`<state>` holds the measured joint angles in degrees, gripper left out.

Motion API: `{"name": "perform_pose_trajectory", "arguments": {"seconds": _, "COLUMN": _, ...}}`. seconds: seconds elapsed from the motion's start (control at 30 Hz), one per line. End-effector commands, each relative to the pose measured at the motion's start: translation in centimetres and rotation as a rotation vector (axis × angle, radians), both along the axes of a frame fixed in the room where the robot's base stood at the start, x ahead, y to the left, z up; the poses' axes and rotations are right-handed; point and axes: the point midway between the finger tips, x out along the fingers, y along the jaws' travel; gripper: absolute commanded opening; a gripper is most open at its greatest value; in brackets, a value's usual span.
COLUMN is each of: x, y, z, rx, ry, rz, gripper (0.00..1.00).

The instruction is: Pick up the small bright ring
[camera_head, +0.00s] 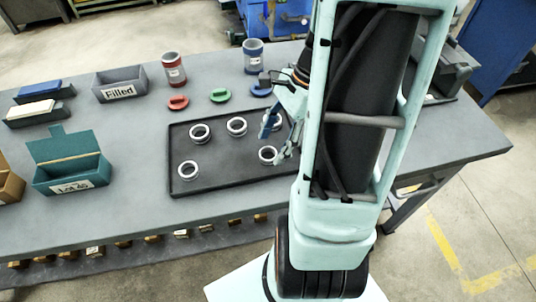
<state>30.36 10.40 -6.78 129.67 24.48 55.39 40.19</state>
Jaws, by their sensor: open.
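A dark tray (225,178) on the grey table holds several silvery rings. One ring (200,132) is at its upper left, one ring (236,126) at its top middle, one ring (188,170) at its lower left, and one ring (267,155) at its lower right. Another at the upper right is partly hidden behind my gripper. I cannot tell by size or brightness which is the small bright ring. My gripper (271,148) is open over the tray's right part, its fingertips close to the lower right ring. I cannot tell if they touch it. My arm hides the tray's right side.
Behind the tray stand a red jar (174,69) and a blue jar (253,56), with a red lid (178,102), a green lid (220,95) and a blue lid. A grey "Filled" bin (120,84) and an open teal box (72,175) stand to the left.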

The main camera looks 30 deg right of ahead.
Motion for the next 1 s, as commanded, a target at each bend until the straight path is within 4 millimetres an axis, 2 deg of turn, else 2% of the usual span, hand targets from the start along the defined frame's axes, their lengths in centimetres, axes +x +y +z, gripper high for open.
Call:
{"name": "perform_pose_trajectory", "arguments": {"seconds": 0.03, "x": 0.0, "y": 0.4, "z": -0.9, "rx": 0.002, "ry": 0.004, "rz": 0.002, "gripper": 0.54}}
{"name": "perform_pose_trajectory", "arguments": {"seconds": 0.13, "x": 0.0, "y": 0.8, "z": -1.8, "rx": 0.001, "ry": 0.002, "rz": 0.001, "gripper": 0.54}}
{"name": "perform_pose_trajectory", "arguments": {"seconds": 0.43, "x": 0.1, "y": 0.9, "z": -2.2, "rx": -0.001, "ry": -0.001, "rz": 0.001, "gripper": 0.54}}
{"name": "perform_pose_trajectory", "arguments": {"seconds": 0.83, "x": 0.1, "y": 0.9, "z": -2.2, "rx": -0.001, "ry": -0.001, "rz": 0.001, "gripper": 0.10}}
{"name": "perform_pose_trajectory", "arguments": {"seconds": 1.0, "x": 0.1, "y": 0.9, "z": -2.1, "rx": -0.001, "ry": -0.001, "rz": 0.001, "gripper": 0.08}}
